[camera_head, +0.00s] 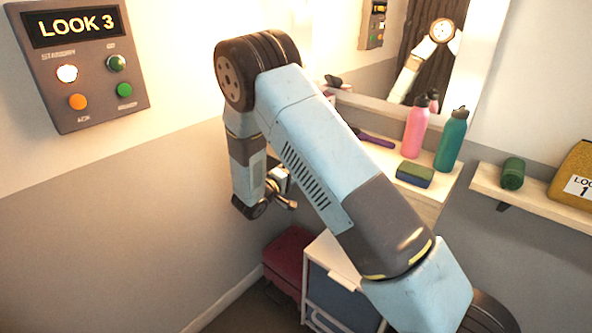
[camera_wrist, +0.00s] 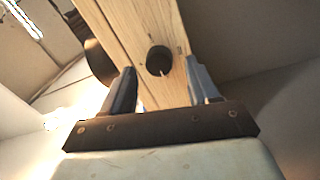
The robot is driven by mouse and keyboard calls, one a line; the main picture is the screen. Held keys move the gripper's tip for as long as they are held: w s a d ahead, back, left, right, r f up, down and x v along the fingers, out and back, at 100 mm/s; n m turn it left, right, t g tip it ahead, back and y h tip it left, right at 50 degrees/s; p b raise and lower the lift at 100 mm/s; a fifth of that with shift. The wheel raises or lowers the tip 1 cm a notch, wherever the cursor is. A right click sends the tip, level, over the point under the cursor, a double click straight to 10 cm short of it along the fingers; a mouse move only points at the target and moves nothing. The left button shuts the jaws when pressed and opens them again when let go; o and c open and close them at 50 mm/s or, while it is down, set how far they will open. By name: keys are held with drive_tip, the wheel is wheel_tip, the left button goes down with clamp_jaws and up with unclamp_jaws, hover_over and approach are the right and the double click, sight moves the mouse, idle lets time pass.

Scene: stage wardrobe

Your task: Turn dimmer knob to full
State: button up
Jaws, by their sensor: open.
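A small dark round piece, which looks like the dimmer knob (camera_wrist: 157,58), sits on a pale wooden face (camera_wrist: 128,22) in the wrist view. A light mark shows at its lower edge; I cannot read its setting. My gripper (camera_wrist: 160,68) is open, one finger on either side of the knob in the picture. I see no contact, and the depth gap is unclear. In the head view my gripper (camera_head: 283,187) is beside the vanity, partly hidden behind my arm, and the knob cannot be made out.
A cue panel (camera_head: 88,100) reading LOOK 3 is on the left wall. Pink (camera_head: 415,128) and teal (camera_head: 451,140) bottles and a sponge-like block (camera_head: 414,175) stand on the vanity top below a mirror (camera_head: 420,50). A shelf (camera_head: 540,202) is at right. A dark round object (camera_wrist: 97,62) is left of the wood.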

drive_tip(key=v, duration=1.2)
drive_tip(key=shift+a, duration=0.2)
drive_tip(key=shift+s, duration=0.1)
